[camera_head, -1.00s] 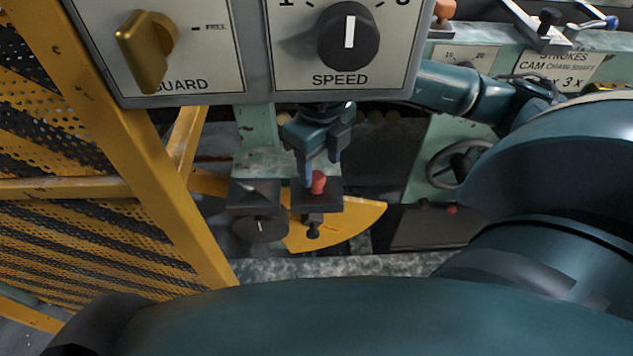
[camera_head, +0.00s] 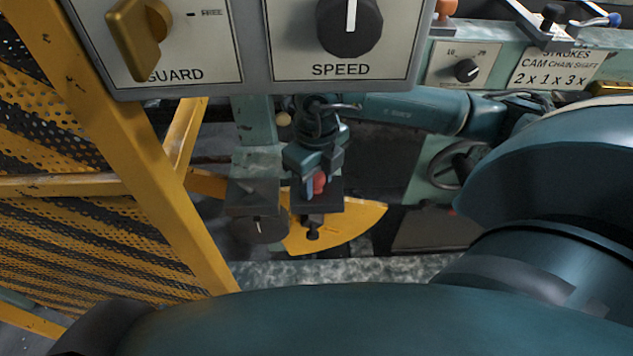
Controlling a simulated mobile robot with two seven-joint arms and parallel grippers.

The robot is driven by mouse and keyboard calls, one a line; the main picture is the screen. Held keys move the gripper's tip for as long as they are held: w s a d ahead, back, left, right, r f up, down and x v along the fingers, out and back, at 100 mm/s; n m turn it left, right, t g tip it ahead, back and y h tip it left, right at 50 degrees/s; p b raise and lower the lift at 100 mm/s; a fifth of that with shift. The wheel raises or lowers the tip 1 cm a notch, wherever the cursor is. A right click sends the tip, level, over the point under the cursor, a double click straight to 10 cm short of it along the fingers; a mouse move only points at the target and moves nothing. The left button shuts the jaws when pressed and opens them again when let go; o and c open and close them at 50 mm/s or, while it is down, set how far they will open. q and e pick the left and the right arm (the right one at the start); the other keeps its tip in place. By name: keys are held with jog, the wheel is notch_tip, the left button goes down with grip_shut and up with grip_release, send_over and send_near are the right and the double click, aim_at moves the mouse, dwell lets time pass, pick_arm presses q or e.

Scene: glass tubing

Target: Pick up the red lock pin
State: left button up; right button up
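The red lock pin (camera_head: 319,183) stands upright on a dark block (camera_head: 322,205) low in the machine, below the SPEED panel. My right gripper (camera_head: 319,187) reaches down over it from above. Its two fingers stand on either side of the red head, which shows between them. The fingers look apart; whether either one touches the pin is too small to tell. The pin's lower part is hidden. My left gripper is not in view.
A control panel with a black SPEED knob (camera_head: 349,26) and a brass GUARD handle (camera_head: 135,38) overhangs close above. A yellow guard frame (camera_head: 150,150) stands at left. A yellow quadrant plate (camera_head: 350,226) lies behind the block. A handwheel (camera_head: 458,165) is at right.

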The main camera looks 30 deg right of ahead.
jog(key=c, duration=0.6)
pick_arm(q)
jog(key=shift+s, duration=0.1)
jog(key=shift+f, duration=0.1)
pick_arm(e)
jog(key=shift+r, duration=0.1)
notch_tip(320, 180, up, 9)
jog(key=shift+r+p, duration=0.1)
jog(key=shift+p, duration=0.9)
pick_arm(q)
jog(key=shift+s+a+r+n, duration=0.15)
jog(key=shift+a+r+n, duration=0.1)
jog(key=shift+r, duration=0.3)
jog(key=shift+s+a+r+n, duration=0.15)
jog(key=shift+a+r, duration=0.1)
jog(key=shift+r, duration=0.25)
pick_arm(e)
jog(key=shift+r, duration=0.35)
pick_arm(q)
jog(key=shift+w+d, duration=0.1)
